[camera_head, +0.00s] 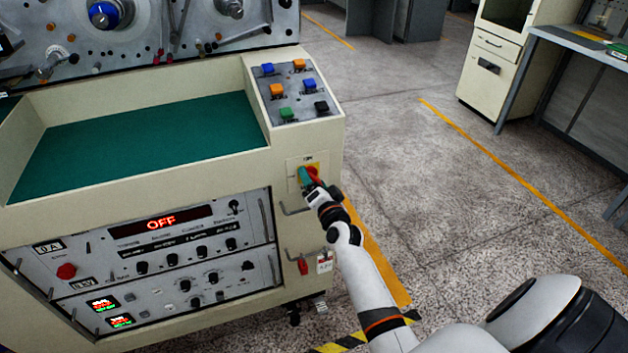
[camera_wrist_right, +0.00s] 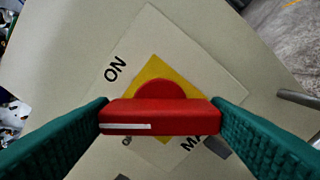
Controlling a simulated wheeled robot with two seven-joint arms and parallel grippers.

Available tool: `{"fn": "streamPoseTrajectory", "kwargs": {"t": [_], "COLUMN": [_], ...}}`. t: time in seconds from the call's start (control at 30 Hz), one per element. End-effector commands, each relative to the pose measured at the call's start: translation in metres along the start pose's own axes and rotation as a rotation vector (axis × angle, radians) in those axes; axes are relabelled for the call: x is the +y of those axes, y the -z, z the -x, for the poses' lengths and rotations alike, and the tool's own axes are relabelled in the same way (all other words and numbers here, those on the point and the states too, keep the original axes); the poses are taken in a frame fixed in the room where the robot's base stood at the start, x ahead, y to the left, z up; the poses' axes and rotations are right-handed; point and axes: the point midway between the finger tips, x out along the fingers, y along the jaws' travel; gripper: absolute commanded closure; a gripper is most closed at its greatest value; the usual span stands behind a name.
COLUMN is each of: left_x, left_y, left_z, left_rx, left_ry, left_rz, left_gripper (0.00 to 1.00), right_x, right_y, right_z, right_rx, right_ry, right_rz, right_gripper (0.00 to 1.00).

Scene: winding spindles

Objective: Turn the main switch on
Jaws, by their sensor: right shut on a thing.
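The main switch is a red rotary handle (camera_wrist_right: 160,117) on a yellow square (camera_wrist_right: 185,84) and a pale plate with "ON" printed on it in the right wrist view. In the head view the red handle (camera_head: 311,172) sits on the front of the cream machine, below the button panel. My right gripper (camera_head: 306,175) is at the switch. Its two green fingers (camera_wrist_right: 160,118) are shut on the handle's two ends. The handle's white line is toward the left finger. The machine's display (camera_head: 161,223) reads "OFF" in red. My left gripper is not in view.
A panel of coloured buttons (camera_head: 292,90) is above the switch. A metal pull handle (camera_head: 294,209) sticks out just below it, and a red padlock-like tag (camera_head: 302,266) hangs lower. Open floor (camera_head: 440,190) lies to the right.

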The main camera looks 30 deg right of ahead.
Motion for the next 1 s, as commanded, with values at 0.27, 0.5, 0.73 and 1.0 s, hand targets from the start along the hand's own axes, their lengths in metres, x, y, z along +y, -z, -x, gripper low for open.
{"fn": "streamPoseTrajectory", "kwargs": {"t": [0.27, 0.5, 0.73, 1.0], "left_x": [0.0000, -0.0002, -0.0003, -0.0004], "left_y": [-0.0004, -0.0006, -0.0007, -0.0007], "left_z": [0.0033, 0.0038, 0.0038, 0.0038], "left_rx": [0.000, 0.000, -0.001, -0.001], "left_ry": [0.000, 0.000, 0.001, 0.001], "left_rz": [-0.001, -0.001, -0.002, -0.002], "left_gripper": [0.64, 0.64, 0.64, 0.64], "right_x": [-0.0004, -0.0009, -0.0012, -0.0014], "right_y": [-0.0005, -0.0001, 0.0000, 0.0000], "right_z": [0.0000, -0.0001, -0.0001, -0.0001], "right_rx": [-0.001, -0.001, -0.001, -0.001], "right_ry": [0.000, 0.000, 0.000, 0.000], "right_rz": [-0.262, -0.460, -0.594, -0.672], "right_gripper": [0.52, 0.52, 0.52, 0.52]}}
